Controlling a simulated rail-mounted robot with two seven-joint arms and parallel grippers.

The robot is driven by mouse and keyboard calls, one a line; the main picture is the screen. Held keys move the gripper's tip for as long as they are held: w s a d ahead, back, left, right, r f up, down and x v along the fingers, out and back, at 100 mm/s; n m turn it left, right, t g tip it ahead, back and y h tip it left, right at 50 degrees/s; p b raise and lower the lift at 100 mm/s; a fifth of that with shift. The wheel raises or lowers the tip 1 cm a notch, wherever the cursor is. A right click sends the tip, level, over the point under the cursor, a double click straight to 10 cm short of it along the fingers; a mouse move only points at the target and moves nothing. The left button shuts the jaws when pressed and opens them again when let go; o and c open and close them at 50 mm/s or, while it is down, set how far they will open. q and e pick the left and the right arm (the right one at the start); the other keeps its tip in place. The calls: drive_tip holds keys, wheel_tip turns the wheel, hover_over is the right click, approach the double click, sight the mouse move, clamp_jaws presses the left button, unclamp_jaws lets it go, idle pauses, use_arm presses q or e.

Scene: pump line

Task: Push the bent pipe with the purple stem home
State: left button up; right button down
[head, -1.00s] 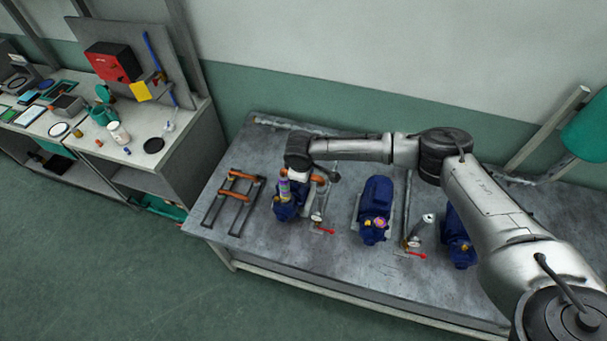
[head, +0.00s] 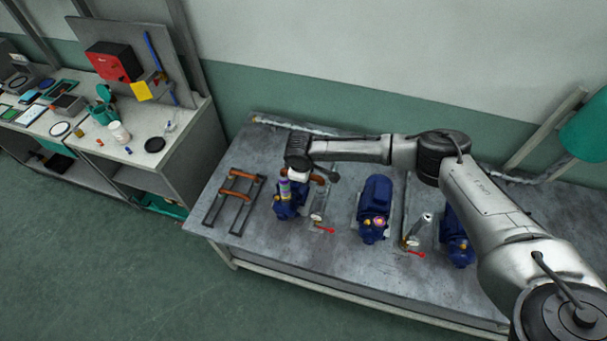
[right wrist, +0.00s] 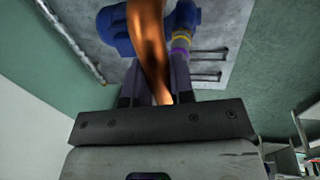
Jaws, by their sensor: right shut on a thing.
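My right gripper (head: 299,178) is over the leftmost blue pump (head: 290,207) on the bench. In the right wrist view my right gripper (right wrist: 153,82) is shut on a copper-coloured bent pipe (right wrist: 150,40), which passes between its fingers. The blue pump (right wrist: 117,30) shows behind the pipe. The gripper hides part of the pipe, and I cannot tell how deeply it is seated. My left gripper is not in view.
A dark rack (head: 210,215) with copper pipes (head: 238,174) lies left of the pump. Two more blue pumps (head: 375,205) (head: 455,240) stand to the right. Red-handled valves (head: 324,229) (head: 415,253) stand between pumps. A cluttered side bench (head: 187,150) is at left.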

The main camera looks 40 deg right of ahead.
drive_tip(key=shift+f, duration=0.3)
drive_tip(key=shift+f, duration=0.15)
idle(0.9)
drive_tip(key=shift+p, duration=0.3)
drive_tip(key=shift+r+p, duration=0.25)
drive_tip(key=shift+p, duration=0.05)
drive_tip(key=shift+r, duration=0.1)
idle(0.7)
drive_tip(key=shift+p, duration=0.45)
idle(0.6)
drive_tip(key=shift+p, duration=0.3)
idle(0.4)
